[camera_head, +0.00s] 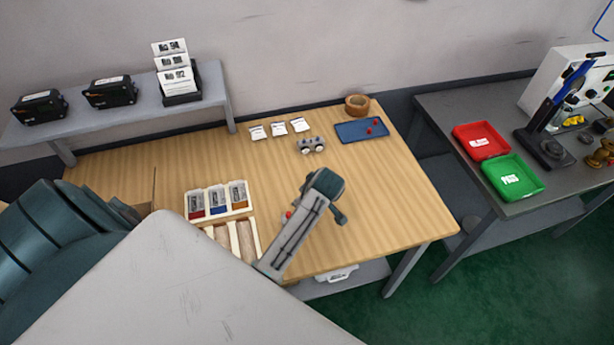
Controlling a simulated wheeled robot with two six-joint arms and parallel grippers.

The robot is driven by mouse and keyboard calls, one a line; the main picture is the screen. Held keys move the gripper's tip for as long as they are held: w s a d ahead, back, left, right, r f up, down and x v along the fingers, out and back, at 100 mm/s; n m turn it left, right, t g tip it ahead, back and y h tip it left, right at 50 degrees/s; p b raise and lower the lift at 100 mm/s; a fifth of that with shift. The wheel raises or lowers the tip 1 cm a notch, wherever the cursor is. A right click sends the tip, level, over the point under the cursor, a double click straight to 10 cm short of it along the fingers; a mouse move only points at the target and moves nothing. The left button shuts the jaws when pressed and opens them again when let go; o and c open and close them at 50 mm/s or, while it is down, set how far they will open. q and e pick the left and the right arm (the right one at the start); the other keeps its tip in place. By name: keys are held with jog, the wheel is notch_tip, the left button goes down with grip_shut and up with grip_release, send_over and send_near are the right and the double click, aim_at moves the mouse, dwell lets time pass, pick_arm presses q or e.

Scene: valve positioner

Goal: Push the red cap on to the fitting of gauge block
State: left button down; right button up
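A small grey gauge block (311,145) with two round pale faces stands near the back middle of the wooden table. Two small red caps, a rear one (375,121) and a front one (369,131), are on the blue tray at the back right. Another small red spot (288,215) shows beside my forearm; most of what it belongs to is hidden. My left arm reaches over the middle of the table, its teal wrist well in front of the gauge block. Its fingers are hidden under the arm. My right gripper is out of view.
A blue tray (349,133) and a wooden ring-shaped bowl (357,104) are at the back right. Several white cards (279,129) lie left of the gauge block. A divided parts box (194,216) stands at the left. The table's right part is clear.

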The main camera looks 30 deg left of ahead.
pick_arm(q)
jog(key=shift+f, duration=0.25)
dwell(0.7)
jog(key=shift+f+b, duration=0.3)
jog(key=shift+f, duration=0.1)
jog(key=c, duration=1.4)
grip_release()
jog(key=shift+o, duration=0.2)
jog(key=shift+r, duration=0.1)
jog(key=b+v, duration=0.3)
jog(key=v, duration=0.7)
jog(key=shift+r, duration=0.35)
jog(key=shift+s+d, duration=0.1)
